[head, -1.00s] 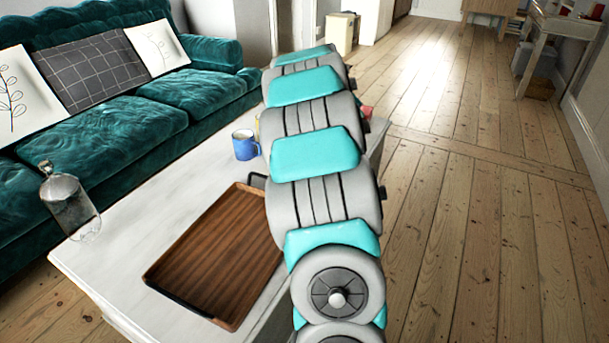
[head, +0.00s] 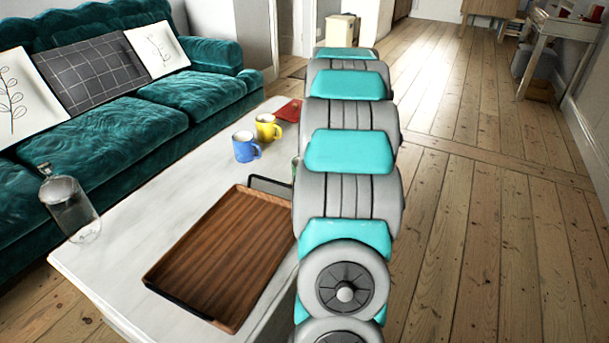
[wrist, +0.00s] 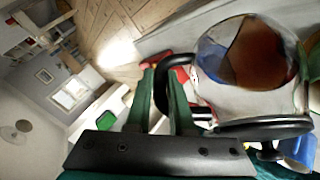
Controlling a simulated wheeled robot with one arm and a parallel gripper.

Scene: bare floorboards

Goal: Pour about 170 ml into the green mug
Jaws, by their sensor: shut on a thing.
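My gripper (wrist: 168,100) has its two green fingers closed on the black handle (wrist: 186,72) of a glass jug (wrist: 305,92). The jug holds dark brown liquid (wrist: 262,55). Its spout and any stream are not clear in the wrist view, and I cannot tell how far it is tilted. In the head view my arm hides the gripper and the jug. A sliver of green (head: 294,165) shows at the arm's left edge, by the tray's far corner. It may be the green mug; the rest is hidden.
A blue mug (head: 246,147) and a yellow mug (head: 267,127) stand on the white table (head: 150,215), with a red item (head: 289,110) behind. A wooden tray (head: 215,255) lies in front. A clear bottle (head: 70,208) stands at left. A teal sofa (head: 130,120) runs alongside.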

